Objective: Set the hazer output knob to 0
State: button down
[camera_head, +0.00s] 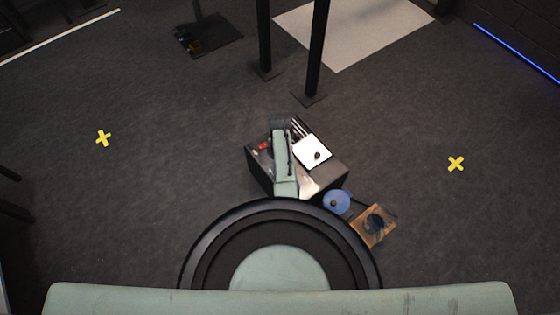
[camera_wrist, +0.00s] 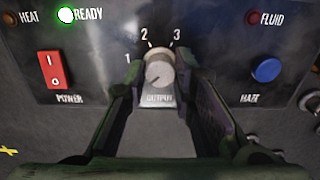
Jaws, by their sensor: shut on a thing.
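The hazer output knob (camera_wrist: 160,62) is a pale round dial in the middle of the wrist view, above the word OUTPUT. The numbers 1, 2 and 3 show around its upper side; no 0 is visible, and the lower left of the dial's surround is behind a finger. A small dark mark on the knob's face seems to point to the lower left. My gripper (camera_wrist: 159,72) is shut on the knob, one finger on each side. In the head view, my green arm covers the knob over the dark hazer box (camera_head: 259,172).
A red POWER rocker (camera_wrist: 54,70) is left of the knob and a blue HAZE button (camera_wrist: 266,70) is right. The READY lamp (camera_wrist: 66,15) glows green-white. A blue disc (camera_head: 337,201) and a wooden board (camera_head: 365,238) lie beside the box. Dark posts (camera_head: 316,50) stand behind.

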dwell(0.3)
jog(key=c, duration=1.3)
grip_release()
jog(key=shift+c, duration=0.2)
notch_tip(320, 180, up, 12)
